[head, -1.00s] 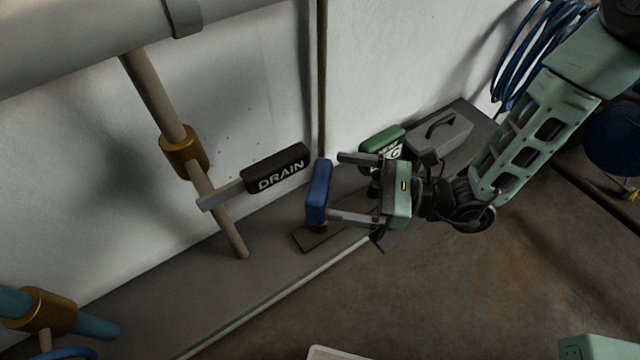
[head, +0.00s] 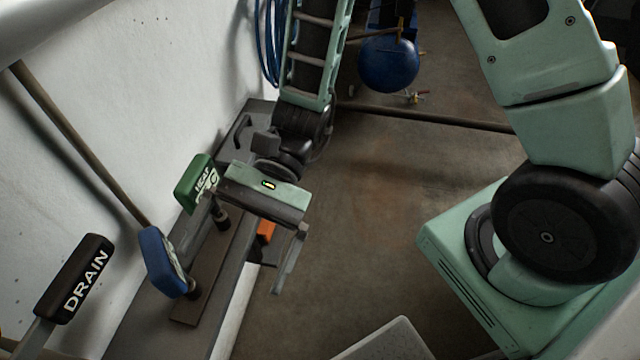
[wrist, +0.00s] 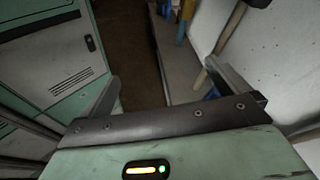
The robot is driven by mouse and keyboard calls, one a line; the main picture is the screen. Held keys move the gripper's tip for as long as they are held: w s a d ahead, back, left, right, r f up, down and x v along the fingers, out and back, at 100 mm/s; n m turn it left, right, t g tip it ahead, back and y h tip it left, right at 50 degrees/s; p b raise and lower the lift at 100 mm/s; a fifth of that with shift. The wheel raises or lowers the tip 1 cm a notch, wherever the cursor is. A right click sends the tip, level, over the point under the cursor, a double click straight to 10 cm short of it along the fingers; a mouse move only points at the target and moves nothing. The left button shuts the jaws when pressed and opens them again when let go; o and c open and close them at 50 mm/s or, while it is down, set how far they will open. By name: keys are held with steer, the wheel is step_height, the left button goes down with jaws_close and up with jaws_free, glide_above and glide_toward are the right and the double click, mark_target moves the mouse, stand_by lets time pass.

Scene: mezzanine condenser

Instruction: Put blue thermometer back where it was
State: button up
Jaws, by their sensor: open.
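The blue thermometer (head: 162,262) stands on a dark brown board (head: 190,312) on the grey ledge, its face partly turned from the head view. A green thermometer (head: 197,183) with white lettering stands behind it on the same board. My gripper (head: 245,245) is open and empty, to the right of the blue thermometer. One finger is beside the green thermometer's stem, and the other is over the ledge's outer side. In the wrist view my gripper (wrist: 185,90) is also open, with a small bit of blue beside the right finger, probably the blue thermometer.
A black DRAIN handle (head: 76,279) sticks out at lower left. A grey case (head: 240,140) sits farther back on the ledge. An orange object (head: 265,230) is partly hidden below my gripper.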

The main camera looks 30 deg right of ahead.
steer(key=s+d+r+n+t+h, duration=0.2)
steer(key=s+d+n+h, duration=0.2)
steer(key=d+n+h, duration=0.25)
steer(key=w+d+r+n+t+h, duration=0.3)
steer(key=d+r+n+t+h, duration=0.1)
steer(key=n+t, duration=0.3)
steer(key=shift+w+d, duration=0.25)
steer(key=shift+d, duration=0.4)
steer(key=shift+n+h, duration=0.25)
